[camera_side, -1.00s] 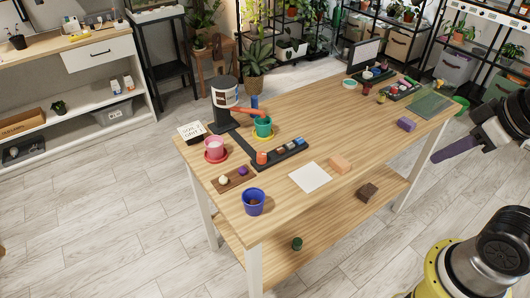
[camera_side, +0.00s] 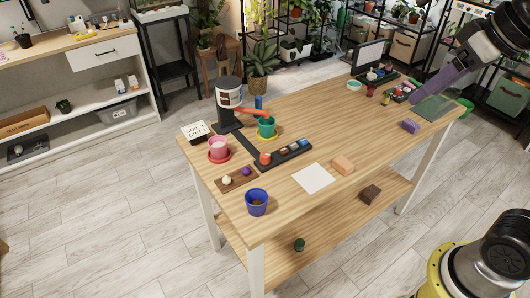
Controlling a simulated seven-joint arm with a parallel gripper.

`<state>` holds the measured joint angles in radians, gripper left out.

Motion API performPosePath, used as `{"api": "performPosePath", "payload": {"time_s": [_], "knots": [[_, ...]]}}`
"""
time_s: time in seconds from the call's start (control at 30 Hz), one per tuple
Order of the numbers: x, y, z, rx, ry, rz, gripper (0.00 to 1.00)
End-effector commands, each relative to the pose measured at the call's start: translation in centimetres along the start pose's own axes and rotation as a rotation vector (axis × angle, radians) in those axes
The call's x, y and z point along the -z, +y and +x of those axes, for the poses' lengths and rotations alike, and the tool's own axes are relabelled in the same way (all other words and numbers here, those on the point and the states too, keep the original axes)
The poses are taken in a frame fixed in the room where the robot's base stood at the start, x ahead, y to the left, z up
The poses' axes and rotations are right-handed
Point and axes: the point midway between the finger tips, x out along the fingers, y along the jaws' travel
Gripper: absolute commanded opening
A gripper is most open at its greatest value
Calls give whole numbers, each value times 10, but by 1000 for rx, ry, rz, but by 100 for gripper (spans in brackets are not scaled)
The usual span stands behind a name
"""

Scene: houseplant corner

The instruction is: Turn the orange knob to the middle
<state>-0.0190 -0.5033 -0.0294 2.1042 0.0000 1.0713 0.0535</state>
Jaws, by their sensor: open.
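A small orange piece (camera_side: 265,158), which looks like the orange knob, is at the near-left end of a dark strip (camera_side: 272,164) on the wooden table. Several small brown, blue and pale pieces sit along the same strip. The knob's turned position is too small to tell. My gripper (camera_side: 420,97), with long purple fingers, is at the upper right, above the table's far right end. It is open and well apart from the strip. The gap between its fingers is hard to make out from this side.
A teal pot (camera_side: 267,129) on a yellow saucer, a pink pot (camera_side: 218,147) and a blue pot (camera_side: 257,207) stand around the strip. A white sheet (camera_side: 313,179), an orange-tan block (camera_side: 343,164) and a purple block (camera_side: 410,126) lie to its right. The middle of the table is clear.

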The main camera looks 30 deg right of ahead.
Motion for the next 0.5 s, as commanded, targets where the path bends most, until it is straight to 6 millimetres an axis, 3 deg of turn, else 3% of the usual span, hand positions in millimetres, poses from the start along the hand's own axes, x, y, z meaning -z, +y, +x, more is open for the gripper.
{"api": "performPosePath", "payload": {"time_s": [0.1, 0.27, 0.5], "knots": [[48, -7, 4, 5, -35, -2, 68], [107, -19, 24, 12, -85, -9, 68], [178, -42, 85, 17, -174, -25, 68]]}}
